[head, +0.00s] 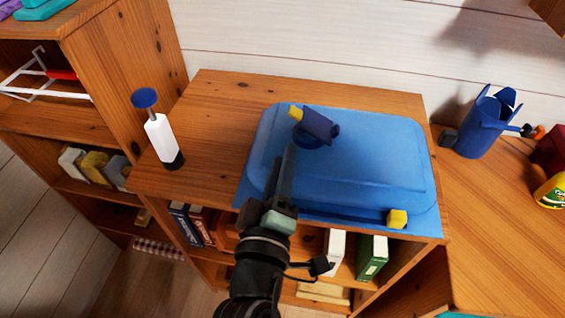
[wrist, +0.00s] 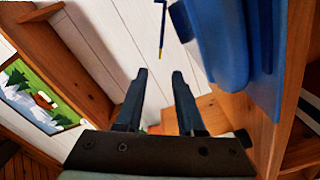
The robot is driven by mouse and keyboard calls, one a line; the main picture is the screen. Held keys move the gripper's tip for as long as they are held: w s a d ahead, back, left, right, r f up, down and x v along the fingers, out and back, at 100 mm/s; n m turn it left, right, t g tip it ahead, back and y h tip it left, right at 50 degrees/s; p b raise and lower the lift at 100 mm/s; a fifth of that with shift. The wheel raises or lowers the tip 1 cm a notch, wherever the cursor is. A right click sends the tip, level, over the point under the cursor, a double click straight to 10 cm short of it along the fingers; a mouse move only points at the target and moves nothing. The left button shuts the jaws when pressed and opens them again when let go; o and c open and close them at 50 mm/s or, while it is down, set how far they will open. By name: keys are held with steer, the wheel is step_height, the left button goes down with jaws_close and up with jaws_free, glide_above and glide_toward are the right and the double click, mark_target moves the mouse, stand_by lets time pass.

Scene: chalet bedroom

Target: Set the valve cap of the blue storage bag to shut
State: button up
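The blue storage bag (head: 385,165) lies puffed up on top of the wooden shelf and fills the right side of the wrist view (wrist: 225,50). Its dark blue valve cap (head: 320,124) is near the bag's back left, with a yellow tab (head: 296,113) on its left. The cap looks tilted up over a round dark base, so it appears open. A dark blue piece at the top of the wrist view (wrist: 181,20) seems to be the cap. My gripper (head: 290,150) is just in front of and left of the cap, apart from it. Its fingers (wrist: 160,75) are spread and empty.
A yellow block (head: 397,218) sits at the bag's front right corner. A blue pot (head: 483,122) stands to the right. The shelf top between bottle and bag is clear.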

steer(key=shift+c, duration=1)
steer(key=d+r+m+p, duration=0.1)
steer(key=m, duration=0.1)
steer(key=r+m+p, duration=0.1)
steer(key=m+p, duration=0.1)
steer(key=d+r+m+g+p, duration=0.1)
steer(key=m, duration=0.1)
steer(key=shift+d+r+p, duration=0.2)
steer(key=shift+d+p, duration=0.15)
steer(key=shift+p, duration=0.05)
jaws_close()
step_height(320, 180, up, 2)
steer(key=m+g+y+p, duration=0.1)
steer(key=m+y+p, duration=0.1)
steer(key=m+p, duration=0.65)
glide_above(300, 125)
steer(key=d+b, duration=0.2)
steer(key=shift+s+r+m, duration=0.1)
steer(key=shift+s+m, duration=0.15)
steer(key=shift+m, duration=0.9)
steer(key=f, duration=0.1)
steer(key=a+f, duration=0.1)
steer(key=f, duration=0.1)
steer(key=shift+w+a, duration=0.3)
steer(key=shift+a+f, duration=0.2)
steer(key=shift+f, duration=0.15)
